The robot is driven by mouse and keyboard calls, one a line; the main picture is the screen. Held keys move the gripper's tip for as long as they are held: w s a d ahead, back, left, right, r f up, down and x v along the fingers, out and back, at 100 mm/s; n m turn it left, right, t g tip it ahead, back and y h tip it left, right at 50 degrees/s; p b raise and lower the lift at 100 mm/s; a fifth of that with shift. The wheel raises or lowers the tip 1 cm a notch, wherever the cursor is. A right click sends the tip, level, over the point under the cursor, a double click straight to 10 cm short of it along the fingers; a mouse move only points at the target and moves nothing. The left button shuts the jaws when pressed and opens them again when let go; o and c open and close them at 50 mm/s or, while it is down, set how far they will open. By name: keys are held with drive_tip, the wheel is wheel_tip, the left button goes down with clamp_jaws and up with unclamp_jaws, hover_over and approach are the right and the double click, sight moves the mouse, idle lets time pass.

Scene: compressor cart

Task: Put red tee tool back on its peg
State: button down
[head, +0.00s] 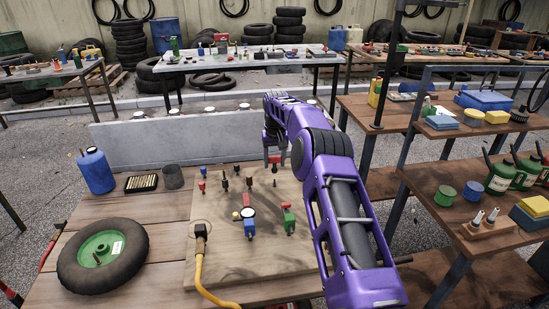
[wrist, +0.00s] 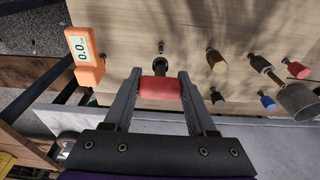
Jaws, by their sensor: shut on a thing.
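My gripper (wrist: 160,86) is shut on the red tee tool (wrist: 160,88), whose thick red crosspiece lies between the two fingers in the wrist view. A short dark metal piece (wrist: 160,47) shows just beyond it, over the wooden board (wrist: 130,25). I cannot tell whether this is the tool's shank or a peg. In the head view my gripper (head: 273,153) is at the far edge of the board (head: 270,262), and a bit of the red tool (head: 274,159) shows there. Whether the tool touches the board is unclear.
Several brown, blue and red-ended tools (wrist: 216,63) stand close on the right in the wrist view. An orange gauge (wrist: 85,58) is on the left. A wheel (head: 103,256), a blue canister (head: 96,171) and a yellow hose (head: 202,270) lie left in the head view.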

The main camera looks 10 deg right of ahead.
sight(275, 170)
drive_tip(key=shift+f+b, duration=0.3)
drive_tip(key=shift+f, duration=0.85)
drive_tip(key=shift+p, duration=0.5)
idle(0.8)
drive_tip(key=shift+f+b, duration=0.5)
drive_tip(key=shift+f, duration=0.55)
drive_tip(key=shift+c, duration=0.6)
unclamp_jaws()
wheel_tip(275, 170, up, 17)
drive_tip(key=s+p, duration=0.1)
drive_tip(key=s, duration=0.1)
drive_tip(key=shift+s, duration=0.3)
drive_tip(key=shift+r, duration=0.1)
